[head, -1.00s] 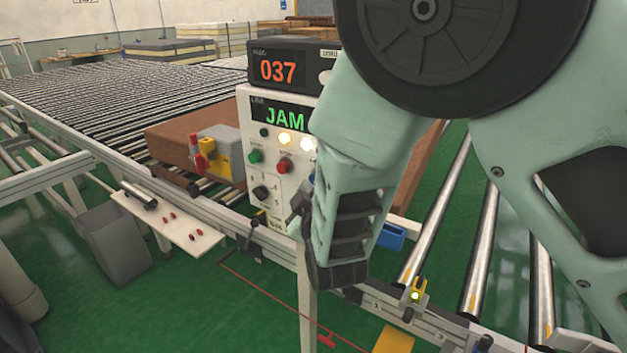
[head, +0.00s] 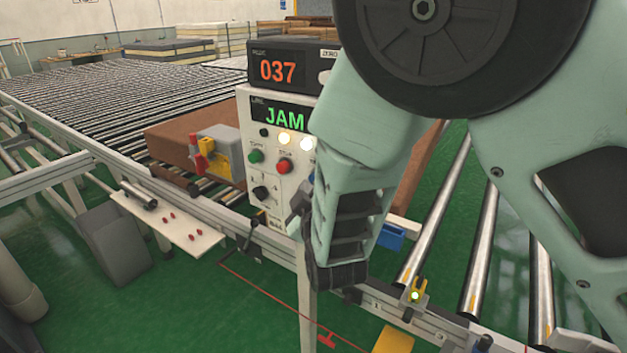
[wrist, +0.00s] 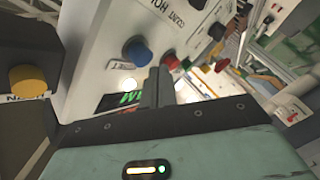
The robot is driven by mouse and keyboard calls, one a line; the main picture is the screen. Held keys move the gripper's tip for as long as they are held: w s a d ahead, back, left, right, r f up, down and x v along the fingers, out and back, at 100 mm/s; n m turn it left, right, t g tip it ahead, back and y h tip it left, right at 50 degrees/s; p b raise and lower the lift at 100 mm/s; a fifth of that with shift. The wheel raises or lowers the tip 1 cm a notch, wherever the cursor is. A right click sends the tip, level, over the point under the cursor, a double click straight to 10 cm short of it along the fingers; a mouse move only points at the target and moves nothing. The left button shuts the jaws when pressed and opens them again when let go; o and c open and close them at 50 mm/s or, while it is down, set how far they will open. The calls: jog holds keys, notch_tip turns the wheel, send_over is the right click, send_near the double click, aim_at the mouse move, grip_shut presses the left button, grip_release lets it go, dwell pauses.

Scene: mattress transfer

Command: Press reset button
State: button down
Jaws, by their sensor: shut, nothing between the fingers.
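The control panel (head: 274,190) is a white box with a green JAM display. The blue button (wrist: 138,52) shows in the wrist view beside a label that appears to read RESET. In the head view my arm mostly hides that part of the panel. My gripper (wrist: 158,74) is shut and empty. Its fingertips point at the panel face, just right of and below the blue button in the wrist picture, near the red button (wrist: 170,62). I cannot tell whether they touch anything. In the head view the gripper (head: 298,205) is partly hidden beside the panel.
A dark counter box (head: 280,68) reading 037 sits on top of the panel. A yellow button (wrist: 28,80) on a dark housing is at left in the wrist view. A brown mattress (head: 170,140) lies on the rollers behind. A grey bin (head: 112,245) stands at left.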

dwell(0.8)
jog(key=shift+w+d, duration=0.25)
jog(key=shift+w, duration=0.1)
jog(key=shift+w+d, duration=0.55)
jog(key=shift+w, duration=0.15)
dwell(1.1)
jog(key=shift+s, duration=0.1)
jog(key=shift+s+a, duration=0.8)
jog(key=shift+s, duration=0.15)
jog(key=s+a, duration=0.1)
jog(key=s, duration=0.1)
jog(key=s+a, duration=0.2)
dwell(0.4)
dwell(0.5)
